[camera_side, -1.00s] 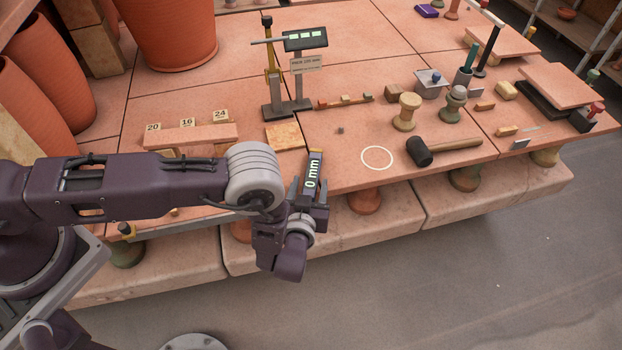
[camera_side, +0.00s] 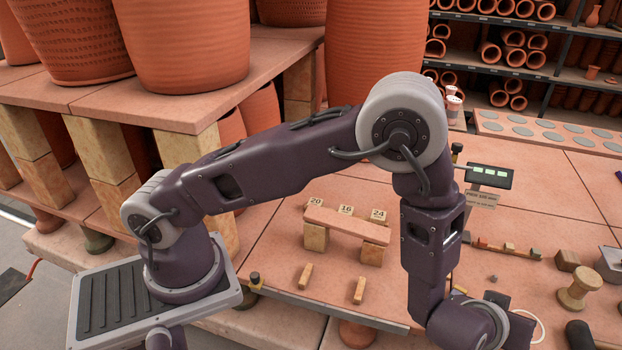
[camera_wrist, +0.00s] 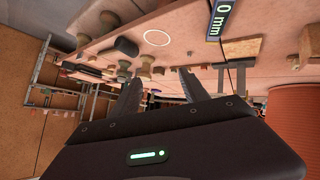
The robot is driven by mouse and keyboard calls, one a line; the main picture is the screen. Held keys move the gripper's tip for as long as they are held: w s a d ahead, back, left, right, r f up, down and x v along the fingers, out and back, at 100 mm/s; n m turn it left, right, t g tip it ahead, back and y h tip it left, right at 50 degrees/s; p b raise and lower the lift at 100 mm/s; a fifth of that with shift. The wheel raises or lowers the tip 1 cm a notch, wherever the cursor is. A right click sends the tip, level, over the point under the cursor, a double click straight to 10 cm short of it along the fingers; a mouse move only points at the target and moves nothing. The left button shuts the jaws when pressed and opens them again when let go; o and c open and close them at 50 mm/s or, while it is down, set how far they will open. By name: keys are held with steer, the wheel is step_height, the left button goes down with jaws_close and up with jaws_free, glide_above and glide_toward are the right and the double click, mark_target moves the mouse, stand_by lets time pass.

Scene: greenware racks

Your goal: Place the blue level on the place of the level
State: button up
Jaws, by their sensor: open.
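I cannot make out a blue level in either current view. A blue plate reading "0 mm" (camera_wrist: 221,20), with a yellow end, shows at the top of the wrist view; I cannot tell whether it is part of a level. A white ring (camera_wrist: 157,37) is marked on the bare table beside it, and I cannot tell whether it is the level's place. My gripper (camera_wrist: 160,76) is open, its two fingers apart with nothing between them. In the side view its fingers are out of sight below the wrist at the bottom edge.
A pink slab on blocks (camera_side: 345,224) carries tags 20, 16 and 24. A gauge with a green-lit display (camera_side: 490,177) stands behind my arm. A wooden spool (camera_side: 578,292) and a dark mallet head (camera_side: 580,336) are at right.

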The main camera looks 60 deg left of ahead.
steer(key=s+a+r+m+g+h, duration=0.1)
steer(key=s+a+r, duration=0.1)
steer(key=r, duration=0.5)
steer(key=s+a+r+m+h, duration=0.1)
steer(key=s+a+r+h, duration=0.15)
steer(key=r, duration=0.55)
steer(key=s+a+r+m+g+h, duration=0.1)
steer(key=a+r, duration=0.1)
steer(key=r, duration=0.5)
steer(key=s+a+r+m+g+y, duration=0.1)
steer(key=s+a+y, duration=0.1)
steer(key=s+a, duration=0.6)
steer(key=s+a+r+m+g+y, duration=0.1)
steer(key=s+a, duration=0.8)
steer(key=s, duration=0.8)
steer(key=shift+s+a+g+y, duration=0.2)
steer(key=shift+s+g+y, duration=0.05)
steer(key=shift+g+y, duration=0.15)
